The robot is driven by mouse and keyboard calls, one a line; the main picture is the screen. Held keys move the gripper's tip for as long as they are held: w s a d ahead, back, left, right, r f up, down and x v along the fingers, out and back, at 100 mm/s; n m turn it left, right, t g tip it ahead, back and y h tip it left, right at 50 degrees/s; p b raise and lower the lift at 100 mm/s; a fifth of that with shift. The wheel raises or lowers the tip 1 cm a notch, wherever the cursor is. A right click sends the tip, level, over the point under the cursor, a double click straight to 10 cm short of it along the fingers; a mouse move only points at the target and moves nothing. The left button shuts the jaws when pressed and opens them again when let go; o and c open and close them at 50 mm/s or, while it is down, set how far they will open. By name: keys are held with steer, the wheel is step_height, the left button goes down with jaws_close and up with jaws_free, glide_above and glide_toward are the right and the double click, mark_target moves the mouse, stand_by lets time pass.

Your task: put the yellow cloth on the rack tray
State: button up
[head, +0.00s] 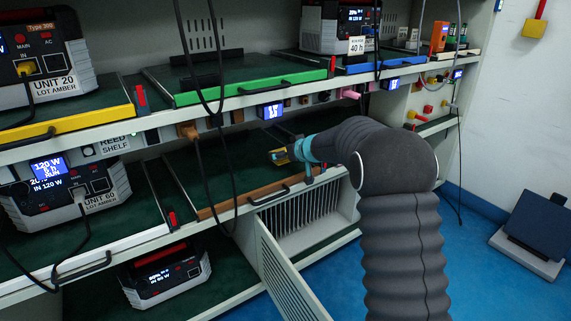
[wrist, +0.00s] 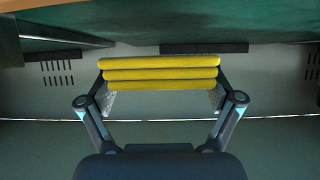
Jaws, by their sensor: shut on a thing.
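The yellow cloth (wrist: 160,74) is folded in layers and sits between the fingers of my gripper (wrist: 160,92) in the wrist view. My gripper is shut on it. In the head view my gripper (head: 285,157) is over the middle shelf's rack tray, with a small bit of the yellow cloth (head: 280,158) showing at its tip. That rack tray (head: 236,205) has a dark green surface and an orange-brown front edge with a black handle. My arm hides its right part. Whether the cloth touches the tray cannot be told.
Black cables (head: 199,165) hang in front of the tray's left part. UNIT 60 (head: 70,195) stands on the shelf to the left. A green-edged tray (head: 240,94) lies on the shelf above. A vented door (head: 290,275) hangs open below.

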mark_target(285, 160)
steer(key=shift+f+b, duration=0.55)
steer(key=shift+f, duration=0.85)
steer(key=shift+f, duration=0.2)
steer(key=o, duration=0.7)
steer(key=shift+o, duration=0.2)
steer(key=shift+r, duration=0.1)
